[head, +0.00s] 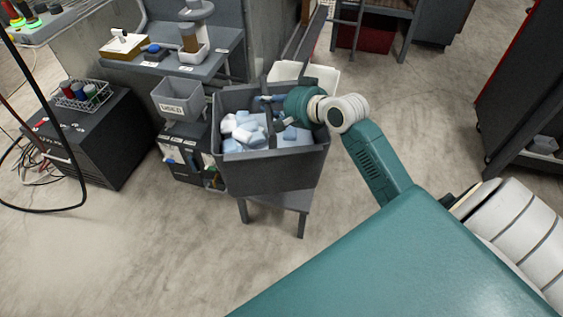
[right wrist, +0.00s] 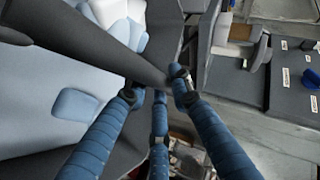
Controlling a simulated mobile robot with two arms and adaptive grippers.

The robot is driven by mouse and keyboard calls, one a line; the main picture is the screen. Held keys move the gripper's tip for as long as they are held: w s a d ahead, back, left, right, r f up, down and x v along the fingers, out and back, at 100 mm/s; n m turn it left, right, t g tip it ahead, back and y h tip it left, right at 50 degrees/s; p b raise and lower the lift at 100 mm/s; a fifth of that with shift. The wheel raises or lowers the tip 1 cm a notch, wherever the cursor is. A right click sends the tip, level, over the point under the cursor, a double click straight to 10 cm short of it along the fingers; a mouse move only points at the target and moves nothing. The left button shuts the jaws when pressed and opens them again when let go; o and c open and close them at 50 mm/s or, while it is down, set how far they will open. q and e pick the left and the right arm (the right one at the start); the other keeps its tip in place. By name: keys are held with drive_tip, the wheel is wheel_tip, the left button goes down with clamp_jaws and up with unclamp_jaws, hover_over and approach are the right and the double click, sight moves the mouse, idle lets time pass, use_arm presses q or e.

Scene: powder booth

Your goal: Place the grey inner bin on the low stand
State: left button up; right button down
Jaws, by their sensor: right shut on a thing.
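The grey inner bin (head: 272,172) is an upright dark open box with white and pale blue pieces inside, in the middle of the head view. It is over the low stand (head: 297,201), whose top edge and legs show beneath it; I cannot tell whether it rests on it or hangs just above. My right gripper (head: 268,98) reaches over the bin from the right. In the right wrist view its blue fingers (right wrist: 157,92) are shut around a dark bar of the bin (right wrist: 110,48); handle or rim, I cannot tell. My left gripper is out of view.
A light grey bin (head: 181,101) with a printed label stands left of the stand. A dark cabinet (head: 103,160) carries a wire rack of spools (head: 82,95). A bench (head: 215,63) is behind. A pale container (head: 297,70) is behind the bin. The floor in front is clear.

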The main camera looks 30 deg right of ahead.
sight(282, 85)
drive_tip(key=w+d+m+h+b, duration=0.1)
drive_tip(key=w+d+b, duration=0.1)
drive_tip(key=w+d, duration=0.1)
drive_tip(key=w+d+m+h+b, duration=0.2)
drive_tip(key=d, duration=0.2)
drive_tip(key=w+d+m+h+b, duration=0.1)
drive_tip(key=w+d+h+b, duration=0.1)
drive_tip(key=w+d, duration=0.1)
drive_tip(key=shift+w+d+m, duration=0.3)
drive_tip(key=shift+a+r+p, duration=0.1)
drive_tip(key=shift+r+p, duration=0.1)
drive_tip(key=shift+p, duration=0.65)
drive_tip(key=shift+f, duration=0.55)
wheel_tip(282, 85, down, 8)
drive_tip(key=shift+s+f+b, duration=0.1)
drive_tip(key=shift+f+b, duration=0.1)
drive_tip(key=shift+b, duration=0.85)
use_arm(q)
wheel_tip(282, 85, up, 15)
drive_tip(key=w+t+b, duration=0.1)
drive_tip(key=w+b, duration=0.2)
use_arm(e)
wheel_tip(282, 85, down, 11)
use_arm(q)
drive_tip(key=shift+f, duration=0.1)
